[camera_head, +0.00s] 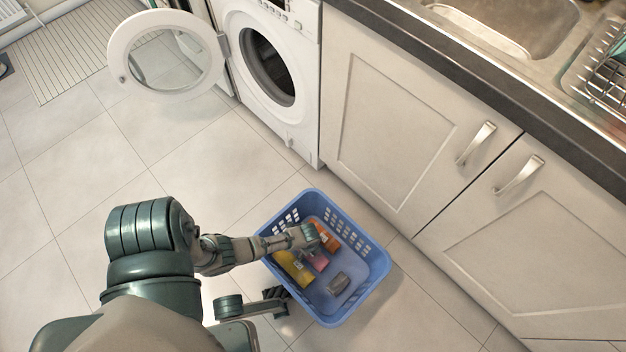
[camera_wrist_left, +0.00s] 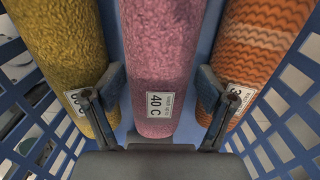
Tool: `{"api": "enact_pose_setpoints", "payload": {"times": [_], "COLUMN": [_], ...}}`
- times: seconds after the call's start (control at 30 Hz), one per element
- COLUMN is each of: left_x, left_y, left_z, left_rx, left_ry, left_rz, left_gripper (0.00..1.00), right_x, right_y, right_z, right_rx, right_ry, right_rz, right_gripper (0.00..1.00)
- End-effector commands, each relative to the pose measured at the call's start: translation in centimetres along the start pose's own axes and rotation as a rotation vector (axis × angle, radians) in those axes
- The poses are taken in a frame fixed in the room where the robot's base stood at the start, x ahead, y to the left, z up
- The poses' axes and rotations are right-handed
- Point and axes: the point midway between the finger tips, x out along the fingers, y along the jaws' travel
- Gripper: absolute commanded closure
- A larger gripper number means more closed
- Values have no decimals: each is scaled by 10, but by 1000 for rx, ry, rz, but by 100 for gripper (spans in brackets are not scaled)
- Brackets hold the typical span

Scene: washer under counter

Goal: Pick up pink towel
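The pink towel (camera_head: 318,261) lies rolled in the blue basket (camera_head: 376,270), between a yellow towel (camera_head: 292,267) and an orange towel (camera_head: 327,236). In the left wrist view the pink towel (camera_wrist_left: 161,50) fills the middle and carries a white "40 C" label. My left gripper (camera_head: 308,238) reaches into the basket over the towels. In the wrist view the left gripper (camera_wrist_left: 160,88) is open, with one finger on each side of the pink towel. Whether the fingers touch it is unclear.
A small grey item (camera_head: 338,283) lies in the basket. A white washer (camera_head: 285,80) stands behind with its round door (camera_head: 165,62) open. Cabinets (camera_head: 400,130) and a counter with a sink stand at the right.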

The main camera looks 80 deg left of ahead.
Motion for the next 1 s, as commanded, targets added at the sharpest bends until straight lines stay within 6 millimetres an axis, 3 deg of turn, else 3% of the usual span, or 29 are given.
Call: {"api": "enact_pose_setpoints", "payload": {"times": [0.07, 0.27, 0.3, 0.67, 0.73, 1.0], "left_x": [-1, -1, 0, -4, -11, -56], "left_y": [-1, -1, -1, -2, -3, -7], "left_z": [0, 0, 0, 1, 0, -2], "left_rx": [0, 0, 0, 0, 0, 1], "left_ry": [1, 0, 0, -1, 0, 5], "left_rz": [-1, -2, -2, -3, -5, -14], "left_gripper": [20, 70, 72, 72, 72, 72], "right_x": [1, 0, 0, 4, 9, -2], "right_y": [-1, 0, 0, 0, 0, 0], "right_z": [0, 4, 4, 0, -4, -14], "right_rx": [0, 1, 1, 1, 1, 5], "right_ry": [1, -4, -4, 5, 13, -85], "right_rz": [-1, 1, 1, 0, -1, 29], "right_gripper": [100, 100, 100, 100, 100, 100]}}
